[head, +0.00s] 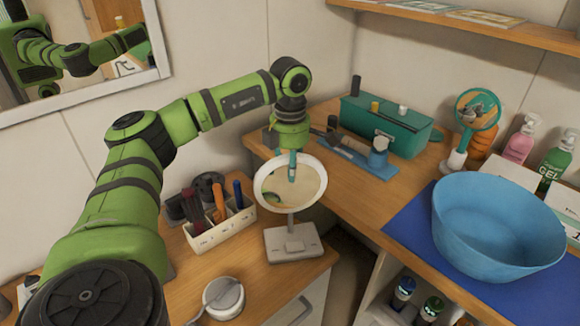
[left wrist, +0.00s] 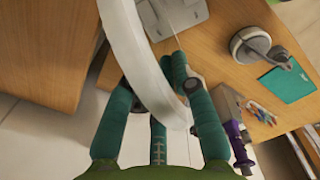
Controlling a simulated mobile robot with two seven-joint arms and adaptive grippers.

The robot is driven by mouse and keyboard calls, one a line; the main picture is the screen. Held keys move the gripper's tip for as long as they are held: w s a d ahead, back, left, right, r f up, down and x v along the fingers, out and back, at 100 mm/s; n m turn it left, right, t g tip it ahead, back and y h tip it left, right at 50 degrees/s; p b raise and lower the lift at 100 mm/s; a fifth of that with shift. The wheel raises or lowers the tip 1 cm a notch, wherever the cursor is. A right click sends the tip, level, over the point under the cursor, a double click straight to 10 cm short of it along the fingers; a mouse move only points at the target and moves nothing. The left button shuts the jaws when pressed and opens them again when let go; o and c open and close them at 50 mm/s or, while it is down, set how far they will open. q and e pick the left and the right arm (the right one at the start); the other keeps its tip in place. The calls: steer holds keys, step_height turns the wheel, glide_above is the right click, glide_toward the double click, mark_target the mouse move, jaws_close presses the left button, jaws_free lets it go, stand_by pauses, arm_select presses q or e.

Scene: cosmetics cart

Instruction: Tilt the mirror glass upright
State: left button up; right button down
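The round mirror (head: 281,208) has a white rim and stands on a pale square base (head: 275,248) on the wooden top. Its glass is tilted back, facing partly upward. My left gripper (head: 292,172) points down at the mirror's upper part, with a teal finger in front of the glass. In the left wrist view the white rim (left wrist: 150,75) passes between the teal fingers of my left gripper (left wrist: 155,75). Whether they press on the rim is unclear. My right gripper is not in view.
An organizer (head: 215,237) with pens and brushes stands left of the mirror. A round lidded container (head: 223,297) is in front of it. A blue basin (head: 490,235), a teal box (head: 390,128) and a teal hand mirror (head: 478,103) are on the right counter.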

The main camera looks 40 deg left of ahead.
arm_select(q)
steer(key=o, duration=0.3)
steer(key=shift+o, duration=0.2)
step_height(320, 180, up, 12)
steer(key=shift+s+d, duration=0.1)
stand_by(0.7)
